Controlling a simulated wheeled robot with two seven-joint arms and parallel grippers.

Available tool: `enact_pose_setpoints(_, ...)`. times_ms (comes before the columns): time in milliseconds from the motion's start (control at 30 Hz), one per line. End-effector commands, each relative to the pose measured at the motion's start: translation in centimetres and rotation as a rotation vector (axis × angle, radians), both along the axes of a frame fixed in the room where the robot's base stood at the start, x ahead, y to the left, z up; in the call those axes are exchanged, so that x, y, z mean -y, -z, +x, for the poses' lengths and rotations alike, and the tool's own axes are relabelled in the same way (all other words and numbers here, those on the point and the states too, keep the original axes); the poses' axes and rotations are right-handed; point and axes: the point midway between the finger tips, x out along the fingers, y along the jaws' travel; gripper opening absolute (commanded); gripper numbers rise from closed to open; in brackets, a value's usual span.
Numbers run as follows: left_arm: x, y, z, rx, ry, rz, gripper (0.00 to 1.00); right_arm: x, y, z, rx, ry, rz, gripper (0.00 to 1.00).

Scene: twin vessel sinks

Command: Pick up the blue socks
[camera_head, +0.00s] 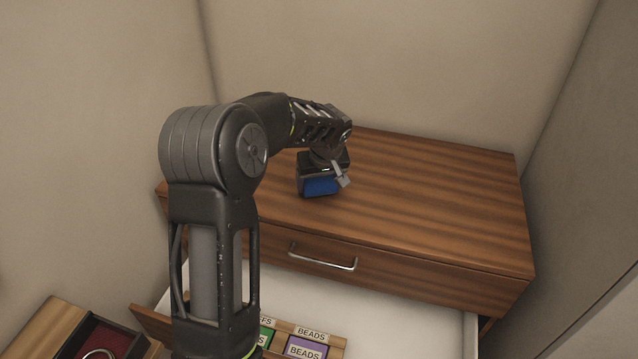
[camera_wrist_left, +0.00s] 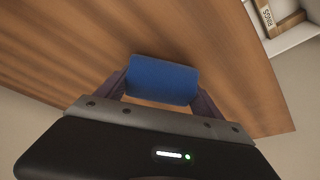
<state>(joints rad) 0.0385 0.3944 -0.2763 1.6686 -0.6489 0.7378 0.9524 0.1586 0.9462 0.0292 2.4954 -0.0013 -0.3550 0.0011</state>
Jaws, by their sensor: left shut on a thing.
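The blue socks (camera_head: 320,186) show as a small blue block at my left gripper, over the wooden dresser top. In the left wrist view the blue socks (camera_wrist_left: 162,80) sit between the two fingers. My left gripper (camera_head: 322,180) is shut on them, and it also shows in the left wrist view (camera_wrist_left: 160,90). I cannot tell whether the socks still touch the dresser top. My right gripper is not in view.
The wooden dresser (camera_head: 430,195) has a bare top around the socks. A dark red-lined tray (camera_head: 100,338) is at lower left. Walls close in behind.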

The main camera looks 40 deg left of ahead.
Motion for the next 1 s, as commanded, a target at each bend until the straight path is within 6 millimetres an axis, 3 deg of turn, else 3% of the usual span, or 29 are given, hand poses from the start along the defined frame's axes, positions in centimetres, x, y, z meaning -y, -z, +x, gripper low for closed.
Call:
enact_pose_setpoints(167, 0.0, 0.0, 0.0, 0.0, 0.0, 0.0, 0.38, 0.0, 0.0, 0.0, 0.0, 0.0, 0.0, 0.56)
enact_pose_setpoints(533, 0.0, -0.9, 0.1, 0.003, 0.001, 0.0, 0.37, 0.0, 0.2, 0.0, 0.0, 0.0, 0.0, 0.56)
enact_pose_setpoints(1000, 0.0, -9.0, 0.1, 0.003, 0.0, 0.002, 0.37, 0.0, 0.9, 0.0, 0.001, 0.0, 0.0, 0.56)
